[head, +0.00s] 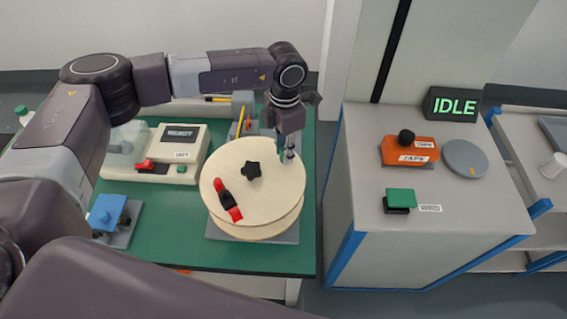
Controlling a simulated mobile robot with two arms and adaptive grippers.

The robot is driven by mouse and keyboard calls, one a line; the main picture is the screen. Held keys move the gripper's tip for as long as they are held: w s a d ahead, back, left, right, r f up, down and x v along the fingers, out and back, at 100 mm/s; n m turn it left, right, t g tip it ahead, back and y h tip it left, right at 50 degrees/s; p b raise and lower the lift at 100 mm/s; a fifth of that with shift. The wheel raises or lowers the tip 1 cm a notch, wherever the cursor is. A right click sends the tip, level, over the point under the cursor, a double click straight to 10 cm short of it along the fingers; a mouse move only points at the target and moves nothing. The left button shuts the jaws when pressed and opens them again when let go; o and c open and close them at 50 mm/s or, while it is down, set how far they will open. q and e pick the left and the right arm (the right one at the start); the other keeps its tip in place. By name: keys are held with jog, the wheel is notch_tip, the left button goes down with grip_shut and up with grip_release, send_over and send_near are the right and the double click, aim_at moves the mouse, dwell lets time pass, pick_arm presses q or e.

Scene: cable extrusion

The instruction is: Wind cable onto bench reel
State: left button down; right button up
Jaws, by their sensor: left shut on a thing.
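The bench reel (231,177) is a pale wooden spool lying flat on a grey base plate on the green bench. It has a black star knob (251,171) at its centre and a red and black clamp-like piece (229,200) on its top face. My left gripper (287,156) points down at the reel's far right rim. It is shut on a small part there, seemingly the reel's handle, mostly hidden by the fingers. I cannot make out any cable on the reel. My right gripper is not in view.
A beige device (181,155) with a dark display and a blue block (107,212) stand on the green bench (170,245) to the left. A gap separates the bench from a grey cabinet (450,205) with an orange unit (409,151), a green-topped block (400,197) and an "IDLE" display (453,105).

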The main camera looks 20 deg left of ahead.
aim_at(256, 147)
pick_arm(q)
jog(key=a+n+b, duration=0.1)
jog(key=w+a+n+b, duration=0.1)
jog(key=shift+w+f+n, duration=0.15)
jog(key=shift+w+n, duration=0.15)
jog(key=shift+n, duration=0.1)
jog(key=a+n+b, duration=0.1)
jog(key=w+a+n+b, duration=0.1)
jog(key=shift+a+n, duration=0.1)
jog(key=shift+n, duration=0.3)
jog(key=shift+w+a+n+b, duration=0.1)
jog(key=shift+a+n+b, duration=0.5)
jog(key=shift+a+n, duration=0.55)
jog(key=shift+a+r+n+b, duration=0.25)
jog(key=shift+a+n+b, duration=0.25)
jog(key=shift+a+n, duration=0.85)
jog(key=shift+d+n, duration=0.2)
jog(key=shift+n, duration=0.1)
jog(key=c, duration=1.7)
grip_release()
jog(key=shift+s, duration=0.2)
